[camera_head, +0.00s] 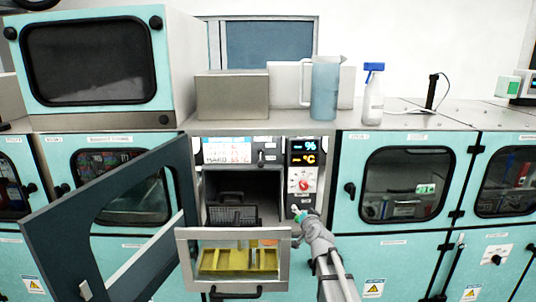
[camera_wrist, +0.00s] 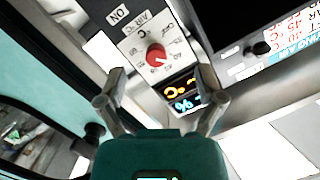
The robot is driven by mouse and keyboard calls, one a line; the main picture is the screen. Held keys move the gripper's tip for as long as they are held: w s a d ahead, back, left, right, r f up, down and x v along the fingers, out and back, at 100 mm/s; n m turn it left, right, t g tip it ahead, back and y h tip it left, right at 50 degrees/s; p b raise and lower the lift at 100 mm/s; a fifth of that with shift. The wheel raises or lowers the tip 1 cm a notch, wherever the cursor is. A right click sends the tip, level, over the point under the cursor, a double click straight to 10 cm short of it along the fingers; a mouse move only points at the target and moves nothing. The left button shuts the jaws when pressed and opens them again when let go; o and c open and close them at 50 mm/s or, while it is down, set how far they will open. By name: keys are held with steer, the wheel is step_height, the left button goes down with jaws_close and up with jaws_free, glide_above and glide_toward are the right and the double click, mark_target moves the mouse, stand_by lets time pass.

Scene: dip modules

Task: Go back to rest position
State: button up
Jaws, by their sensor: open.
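My gripper (camera_head: 298,213) is in front of the control panel (camera_head: 303,172), just below its red knob (camera_head: 304,185) in the head view. In the wrist view my gripper (camera_wrist: 162,76) has its two fingers spread with nothing between them. The red knob (camera_wrist: 155,55) shows beyond and between the fingertips. The lit display (camera_wrist: 181,95) shows partly behind the right finger. Whether the fingers touch the panel cannot be told. My arm reaches up from the lower right in the head view.
A dark-framed door (camera_head: 62,240) stands open at the left. A drawer with a clear front (camera_head: 232,284) sticks out, holding a yellow insert (camera_head: 238,260). A dark basket (camera_head: 233,214) sits in the chamber. A jug (camera_head: 325,90) and spray bottle (camera_head: 372,100) stand on top.

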steer(key=s+d+f+n+g+b, duration=0.1)
steer(key=s+f+g, duration=0.4)
steer(key=s, duration=0.5)
steer(key=s+f+n+g+h+b, duration=0.1)
steer(key=s+f+n+g+b, duration=0.1)
steer(key=s+f+g, duration=0.3)
steer(key=s+d+f+n+g+h+b, duration=0.1)
steer(key=s+f+g+b, duration=0.1)
steer(key=s+f+g, duration=0.4)
steer(key=shift+s+d+f+n, duration=0.35)
steer(key=shift+s+f, duration=2.05)
steer(key=shift+s, duration=2.65)
